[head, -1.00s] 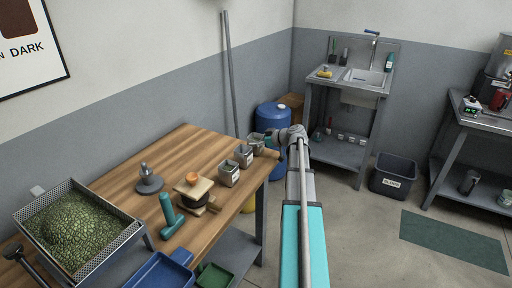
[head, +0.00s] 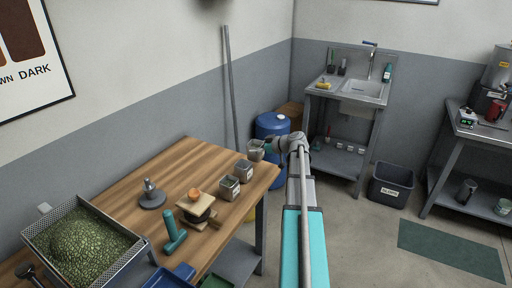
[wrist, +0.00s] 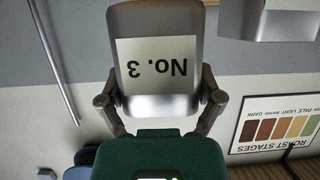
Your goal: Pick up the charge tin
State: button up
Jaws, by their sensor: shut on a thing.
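The charge tin, a grey metal tin with a white label reading "No. 3", shows in the wrist view (wrist: 158,75), inverted by the camera's roll. It also shows in the head view (head: 256,150) by the table's far right corner. My gripper (wrist: 160,100) is shut on it, one finger on each side. In the head view my gripper (head: 268,147) comes from the right. The tin appears slightly above the tabletop; its underside is not visible. Two similar tins stand on the table nearby, one at the edge (head: 245,171) and one nearer (head: 229,187).
The wooden table (head: 165,165) also bears a tamper-like tool (head: 151,195), a wooden piece with a dark body (head: 196,208), a teal-handled tool (head: 173,232) and a tray of green beans (head: 128,255). A blue barrel (head: 272,126) stands behind. Open floor lies to the right.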

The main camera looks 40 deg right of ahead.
jog(key=s+a+r+p, duration=0.7)
jog(key=s+r, duration=0.1)
jog(key=s, duration=0.2)
jog(key=shift+s, duration=0.1)
dwell(1.1)
